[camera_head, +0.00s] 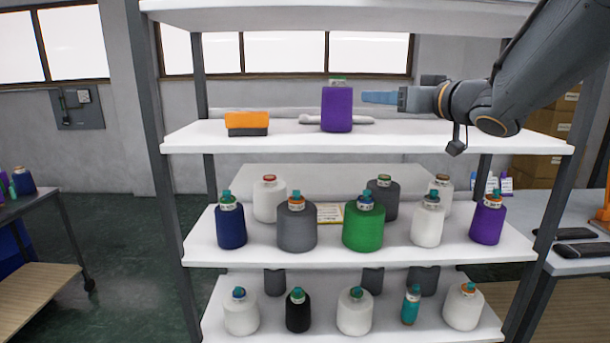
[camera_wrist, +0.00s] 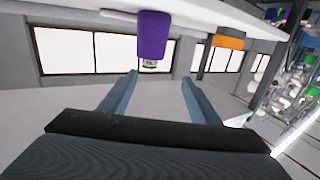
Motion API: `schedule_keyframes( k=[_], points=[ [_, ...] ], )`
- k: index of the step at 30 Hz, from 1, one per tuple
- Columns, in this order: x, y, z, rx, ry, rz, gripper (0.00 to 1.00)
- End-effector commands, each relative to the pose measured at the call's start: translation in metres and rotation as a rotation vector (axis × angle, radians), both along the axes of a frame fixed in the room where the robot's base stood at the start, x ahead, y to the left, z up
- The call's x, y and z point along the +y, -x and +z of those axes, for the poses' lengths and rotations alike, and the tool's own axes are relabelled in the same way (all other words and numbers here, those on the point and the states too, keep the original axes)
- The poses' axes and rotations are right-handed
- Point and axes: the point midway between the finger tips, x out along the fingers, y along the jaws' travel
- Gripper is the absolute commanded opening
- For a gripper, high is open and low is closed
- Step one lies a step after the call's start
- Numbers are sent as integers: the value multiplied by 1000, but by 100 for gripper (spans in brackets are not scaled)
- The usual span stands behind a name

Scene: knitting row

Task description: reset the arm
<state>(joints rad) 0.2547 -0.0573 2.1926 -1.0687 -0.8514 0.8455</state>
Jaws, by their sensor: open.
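My arm reaches in from the upper right of the head view. My gripper (camera_head: 366,97) is level above the upper shelf board (camera_head: 400,137), with its blue fingers pointing left. In the wrist view the two fingers of my gripper (camera_wrist: 158,78) are spread apart with nothing between them. A purple yarn cone (camera_head: 337,108) stands upright on that board, just left of the fingertips in the head view. The cone also shows upside down in the wrist view (camera_wrist: 153,36), beyond the fingertips and apart from them.
An orange and dark box (camera_head: 247,123) sits on the same board, further left. Several yarn cones, including a green one (camera_head: 363,227), fill the lower boards. Grey posts (camera_head: 160,150) frame the shelf. Tables stand at left (camera_head: 35,205) and right (camera_head: 575,266).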

Motion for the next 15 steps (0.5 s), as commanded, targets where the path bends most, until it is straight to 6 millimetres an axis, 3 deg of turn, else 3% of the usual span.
schedule_keyframes(
  k=[8,11,15],
  points=[
    [-24,-8,-63,128,41,-184,57],
    [-36,-4,-98,213,67,-265,57],
    [-51,16,-166,392,122,-379,57]
  ],
)
